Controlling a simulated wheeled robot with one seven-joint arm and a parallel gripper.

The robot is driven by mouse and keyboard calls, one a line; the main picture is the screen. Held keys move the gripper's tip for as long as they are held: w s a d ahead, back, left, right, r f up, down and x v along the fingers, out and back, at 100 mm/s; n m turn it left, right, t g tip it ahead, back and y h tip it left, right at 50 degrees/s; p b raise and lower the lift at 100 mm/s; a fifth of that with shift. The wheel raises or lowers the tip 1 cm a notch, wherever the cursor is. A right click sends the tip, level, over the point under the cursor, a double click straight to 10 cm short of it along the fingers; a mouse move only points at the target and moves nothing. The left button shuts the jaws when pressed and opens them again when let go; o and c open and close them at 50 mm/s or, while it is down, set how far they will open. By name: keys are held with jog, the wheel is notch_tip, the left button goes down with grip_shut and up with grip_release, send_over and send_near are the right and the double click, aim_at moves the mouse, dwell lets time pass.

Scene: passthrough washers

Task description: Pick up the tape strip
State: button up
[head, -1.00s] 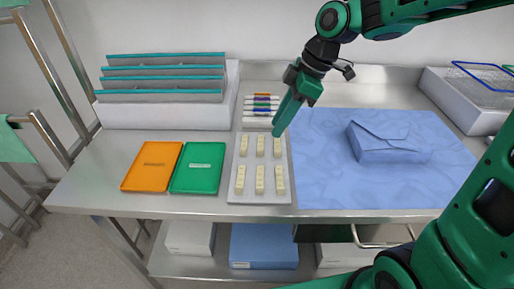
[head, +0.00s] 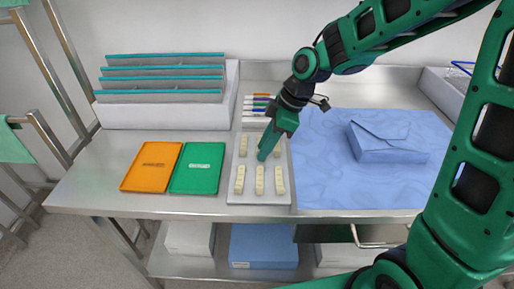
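Several cream-coloured strips, which I take to be the tape strips, lie in two rows on a pale grey tray (head: 233,195) on the steel table. The front row has a left strip (head: 240,180), a middle strip (head: 259,180) and a right strip (head: 280,180). In the back row the left strip (head: 243,146) shows clearly. My gripper (head: 263,155) points down over the middle of the back row and hides the strip there and part of the right one. I cannot tell whether its fingers are open or touch a strip.
An orange tray (head: 152,167) and a green tray (head: 198,168) lie to the left. Several markers (head: 256,104) lie behind the strips. A blue mat (head: 330,185) with a folded blue packet (head: 385,143) is to the right. A grey divided rack (head: 165,115) stands at back left.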

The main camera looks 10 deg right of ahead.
grip_shut()
jog(key=shift+r, duration=0.1)
